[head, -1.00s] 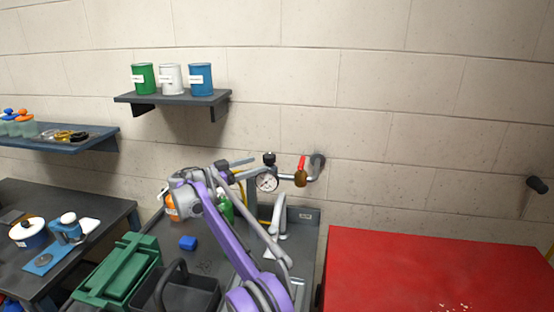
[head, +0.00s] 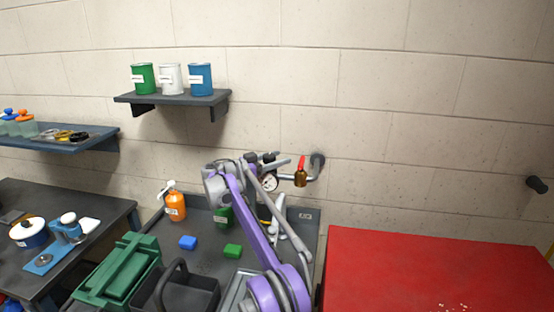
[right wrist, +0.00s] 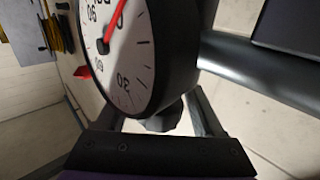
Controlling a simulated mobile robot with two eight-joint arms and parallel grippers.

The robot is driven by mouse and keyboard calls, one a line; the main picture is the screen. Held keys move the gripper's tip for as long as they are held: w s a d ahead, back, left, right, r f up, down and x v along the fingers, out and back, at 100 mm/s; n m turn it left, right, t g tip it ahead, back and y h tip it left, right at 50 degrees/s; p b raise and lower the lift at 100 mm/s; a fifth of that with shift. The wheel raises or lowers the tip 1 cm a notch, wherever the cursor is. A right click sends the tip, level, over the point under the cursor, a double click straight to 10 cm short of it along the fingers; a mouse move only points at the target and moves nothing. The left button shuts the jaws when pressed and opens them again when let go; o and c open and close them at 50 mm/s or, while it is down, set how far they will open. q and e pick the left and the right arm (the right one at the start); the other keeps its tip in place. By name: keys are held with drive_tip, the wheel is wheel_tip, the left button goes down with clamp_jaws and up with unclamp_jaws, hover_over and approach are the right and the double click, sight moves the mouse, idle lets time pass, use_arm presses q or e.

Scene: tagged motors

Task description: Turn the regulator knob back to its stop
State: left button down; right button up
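The pressure gauge (head: 264,184) sits on the regulator at the wall pipe, partly covered by my right arm in the head view. In the right wrist view its white dial (right wrist: 125,50) fills the upper middle, with a red needle. The dark regulator knob (right wrist: 160,119) shows just below the dial, mostly hidden behind it. My right gripper (right wrist: 158,112) is open, with one finger on each side of the knob and small gaps showing. In the head view my right gripper (head: 262,158) is at the regulator's top. My left gripper is not in view.
A red-handled brass valve (head: 300,177) is on the pipe just right of the gauge. A red cabinet top (head: 430,270) is at right.

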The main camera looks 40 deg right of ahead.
clamp_jaws()
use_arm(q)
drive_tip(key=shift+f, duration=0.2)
use_arm(e)
drive_tip(key=shift+t, duration=0.3)
